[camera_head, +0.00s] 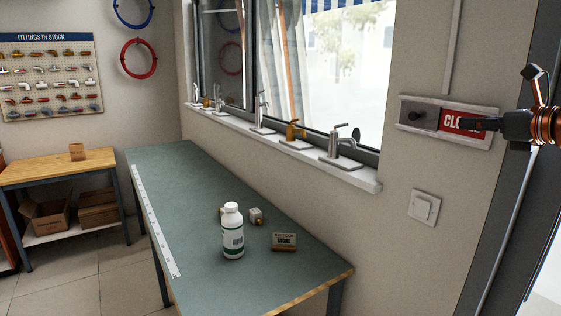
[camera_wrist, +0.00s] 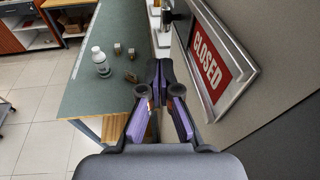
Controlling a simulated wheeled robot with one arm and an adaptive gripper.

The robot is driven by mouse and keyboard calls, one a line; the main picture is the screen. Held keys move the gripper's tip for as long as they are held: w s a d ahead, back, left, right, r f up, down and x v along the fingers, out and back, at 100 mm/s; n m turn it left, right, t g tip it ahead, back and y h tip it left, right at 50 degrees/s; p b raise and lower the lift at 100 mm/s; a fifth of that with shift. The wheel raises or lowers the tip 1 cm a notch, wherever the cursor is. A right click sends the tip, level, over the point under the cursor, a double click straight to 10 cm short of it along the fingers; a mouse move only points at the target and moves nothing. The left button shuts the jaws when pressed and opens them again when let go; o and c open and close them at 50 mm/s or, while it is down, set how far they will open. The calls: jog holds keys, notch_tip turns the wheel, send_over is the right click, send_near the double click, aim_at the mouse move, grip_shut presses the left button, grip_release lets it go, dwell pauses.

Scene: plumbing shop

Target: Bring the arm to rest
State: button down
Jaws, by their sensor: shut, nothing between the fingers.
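My gripper (camera_head: 470,124) is at the right of the head view, in front of the red sign (camera_head: 452,121) on the wall. It covers part of the sign's lettering. In the wrist view my gripper (camera_wrist: 160,72) is shut, with its fingertips together and nothing between them. There the sign (camera_wrist: 208,58) reads "CLOSED" and sits in a grey frame to the right of the fingers. A dark round knob (camera_head: 416,115) is on the left part of the sign's frame. I cannot tell whether the fingers touch the sign.
A green-topped workbench (camera_head: 180,190) carries a white bottle (camera_head: 233,235), small blocks and a box labelled "STONE" (camera_head: 284,242). Several taps stand on the window sill (camera_head: 330,168). A light switch (camera_head: 424,207) is below the sign. A dark door frame (camera_head: 500,190) is at the right.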

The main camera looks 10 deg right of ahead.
jog(key=s+a+f+n+g+y, duration=0.1)
jog(key=a+f+n+g, duration=0.3)
jog(key=a, duration=0.5)
jog(key=s+a+f+n+g+y, duration=0.1)
jog(key=a+f+n, duration=0.2)
jog(key=a+n, duration=0.45)
jog(key=s+a+f+n+g+h, duration=0.1)
jog(key=s+a+f+n+g, duration=0.1)
jog(key=s+a+f+n, duration=0.35)
jog(key=s+a+f+n+g+h, duration=0.1)
jog(key=s+a+f+n+g, duration=0.2)
jog(key=a+f, duration=0.5)
jog(key=s+d+f+n+g+h, duration=0.1)
jog(key=s+f+n+g+h, duration=0.1)
jog(key=s+f+n, duration=0.4)
jog(key=s+d+f+n+g+h, duration=0.1)
jog(key=s+f+n+g+h, duration=0.2)
jog(key=s+f, duration=1)
jog(key=s+n+g, duration=0.1)
jog(key=s+n, duration=0.2)
jog(key=s, duration=0.3)
jog(key=shift+d+f+g, duration=0.15)
jog(key=shift+f+g, duration=0.1)
jog(key=shift+g, duration=0.15)
